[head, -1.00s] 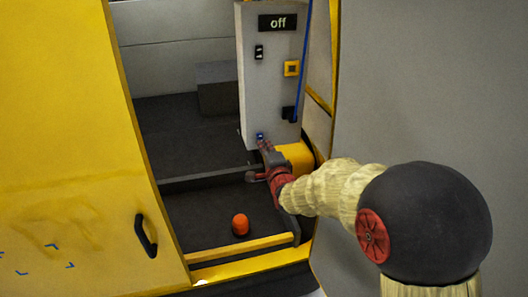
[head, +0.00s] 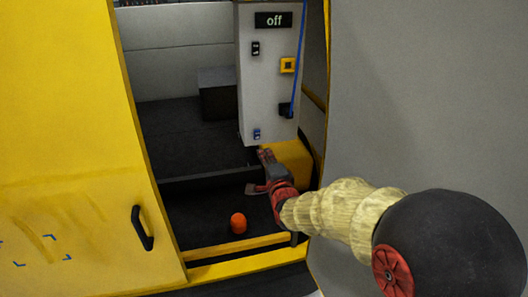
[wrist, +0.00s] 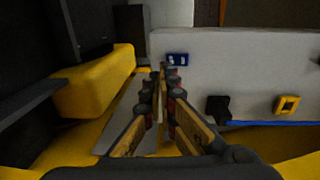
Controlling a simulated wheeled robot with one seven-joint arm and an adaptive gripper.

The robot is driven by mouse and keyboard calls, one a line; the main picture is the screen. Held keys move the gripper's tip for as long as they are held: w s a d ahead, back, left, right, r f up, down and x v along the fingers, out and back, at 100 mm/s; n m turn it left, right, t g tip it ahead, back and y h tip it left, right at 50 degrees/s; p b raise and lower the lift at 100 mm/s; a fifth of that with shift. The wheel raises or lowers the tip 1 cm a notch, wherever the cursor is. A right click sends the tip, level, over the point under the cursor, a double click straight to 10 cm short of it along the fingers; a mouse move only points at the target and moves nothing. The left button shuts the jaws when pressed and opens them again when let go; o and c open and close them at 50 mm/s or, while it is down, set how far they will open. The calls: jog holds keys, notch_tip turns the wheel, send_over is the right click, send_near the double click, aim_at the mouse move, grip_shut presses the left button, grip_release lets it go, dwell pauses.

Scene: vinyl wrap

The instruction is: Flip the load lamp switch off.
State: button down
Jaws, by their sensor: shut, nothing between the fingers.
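A grey upright panel (head: 268,90) stands in the open doorway of the yellow vehicle. A small blue switch (head: 256,134) sits at its lower edge; it also shows in the wrist view (wrist: 178,59), just beyond and right of the fingertips. Its lever position is too small to tell. A black rocker switch (head: 255,48) sits near the panel's top, under a dark sign (head: 273,20) reading "off". Which switch works the load lamp is not labelled. My gripper (head: 265,155) is shut and empty, just below the blue switch with a small gap.
A yellow box-like part (head: 290,158) lies right of my gripper. The panel also carries a yellow-framed button (head: 288,65), a black fitting (head: 286,110) and a blue cable. An orange object (head: 238,223) stands on the dark floor. The yellow door (head: 70,130) is at left, a grey wall at right.

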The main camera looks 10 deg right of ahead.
jog(key=s+f+p, duration=0.1)
jog(key=s, duration=0.6)
jog(key=shift+s, duration=0.25)
jog(key=s+f+n+g, duration=0.9)
jog(key=s+f+n, duration=0.2)
jog(key=s+f, duration=0.15)
jog(key=s+r+n+g, duration=0.2)
jog(key=s+r+n, duration=0.1)
jog(key=s, duration=0.5)
jog(key=s+r+n+g, duration=0.2)
jog(key=s+r+n, duration=0.15)
jog(key=s, duration=0.45)
jog(key=s+r+t, duration=0.1)
jog(key=s+r, duration=0.3)
jog(key=r, duration=0.3)
jog(key=shift+d+r, duration=0.15)
jog(key=shift+d, duration=0.15)
